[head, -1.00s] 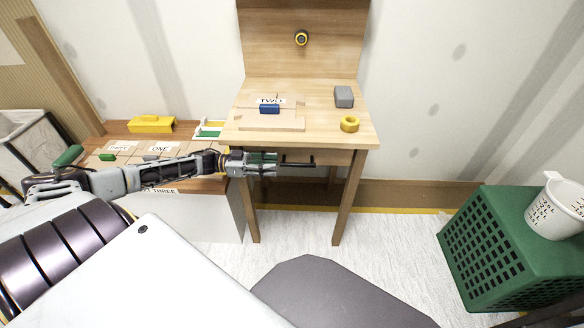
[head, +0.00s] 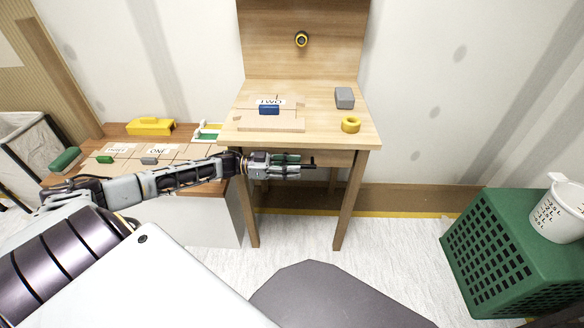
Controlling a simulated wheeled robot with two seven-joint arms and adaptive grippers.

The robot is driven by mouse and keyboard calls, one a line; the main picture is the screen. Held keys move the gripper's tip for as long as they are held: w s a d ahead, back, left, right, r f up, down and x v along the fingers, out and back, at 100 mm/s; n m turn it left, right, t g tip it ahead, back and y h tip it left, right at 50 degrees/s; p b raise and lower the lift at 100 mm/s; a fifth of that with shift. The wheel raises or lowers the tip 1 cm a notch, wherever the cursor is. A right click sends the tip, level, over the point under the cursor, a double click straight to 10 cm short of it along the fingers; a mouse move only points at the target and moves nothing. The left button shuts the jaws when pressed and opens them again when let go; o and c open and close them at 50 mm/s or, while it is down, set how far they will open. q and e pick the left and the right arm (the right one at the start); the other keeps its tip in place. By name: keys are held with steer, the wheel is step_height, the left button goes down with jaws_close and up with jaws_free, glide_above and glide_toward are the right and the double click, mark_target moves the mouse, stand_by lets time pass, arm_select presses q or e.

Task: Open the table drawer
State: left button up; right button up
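The wooden table (head: 330,95) stands in the middle of the head view. Its drawer front (head: 340,157) lies under the tabletop's front edge and looks closed. The drawer's black bar handle (head: 312,164) is mostly hidden by my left gripper, with only its right end showing. My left gripper (head: 297,166) comes in from the left at handle height. Its fingers are spread, one above and one below the line of the handle. I cannot tell whether they touch it. My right gripper is not in view.
A blue block (head: 269,109), a grey block (head: 344,98) and a yellow ring (head: 351,124) are on the tabletop. A low cabinet (head: 215,212) stands at left, a green crate (head: 510,255) at right. The floor before the table is partly clear.

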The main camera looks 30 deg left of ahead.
arm_select(q)
jaws_close()
stand_by(0.5)
